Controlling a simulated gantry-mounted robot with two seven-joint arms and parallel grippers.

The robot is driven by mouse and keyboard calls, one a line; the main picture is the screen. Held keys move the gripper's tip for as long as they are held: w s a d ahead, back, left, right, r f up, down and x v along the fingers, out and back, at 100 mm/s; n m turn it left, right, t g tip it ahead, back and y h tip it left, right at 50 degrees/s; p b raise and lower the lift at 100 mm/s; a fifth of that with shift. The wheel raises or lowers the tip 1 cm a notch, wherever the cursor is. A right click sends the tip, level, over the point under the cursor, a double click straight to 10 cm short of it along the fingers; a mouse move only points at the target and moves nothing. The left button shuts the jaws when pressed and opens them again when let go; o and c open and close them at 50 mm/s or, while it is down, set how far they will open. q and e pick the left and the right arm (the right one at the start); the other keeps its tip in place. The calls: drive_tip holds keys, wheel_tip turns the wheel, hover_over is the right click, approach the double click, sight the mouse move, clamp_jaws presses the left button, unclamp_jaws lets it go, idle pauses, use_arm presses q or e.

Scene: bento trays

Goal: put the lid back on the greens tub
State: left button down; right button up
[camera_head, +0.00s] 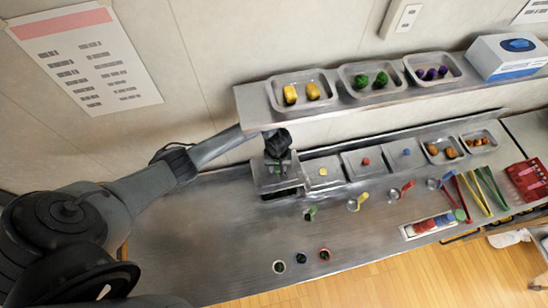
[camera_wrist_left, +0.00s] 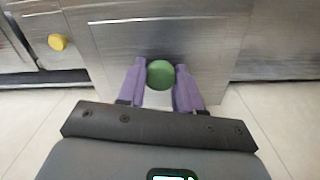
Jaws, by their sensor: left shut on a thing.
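The lid (camera_head: 262,182) of the greens tub is a square steel plate with a green knob (camera_wrist_left: 160,74). My left gripper (camera_head: 280,160) is shut on this knob, with its purple fingers on either side of it in the left wrist view (camera_wrist_left: 160,86). The greens tub (camera_head: 284,195) is at the left end of the row of tubs, and a dark strip of its opening shows along the front of the lid. The lid looks held over the tub, set back from its front edge; I cannot tell whether it touches the rim. My right gripper is not in view.
Lids with yellow (camera_head: 323,171), red (camera_head: 366,161) and blue (camera_head: 407,151) knobs lie to the right. A raised shelf (camera_head: 350,104) with food trays runs behind. Ladles and small cups (camera_head: 302,258) are in front. The counter's front left (camera_head: 200,240) is clear.

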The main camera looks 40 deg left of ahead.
use_arm(q)
drive_tip(key=shift+s+d+r, duration=0.1)
drive_tip(key=shift+s+d, duration=0.1)
drive_tip(key=shift+a+f, duration=0.1)
drive_tip(key=shift+f, duration=1)
wheel_tip(320, 180, down, 11)
drive_tip(key=b, duration=1.1)
drive_tip(key=shift+b, duration=0.3)
drive_tip(key=shift+p, duration=0.5)
drive_tip(key=shift+f+p, duration=0.1)
drive_tip(key=shift+p, duration=0.3)
idle(0.5)
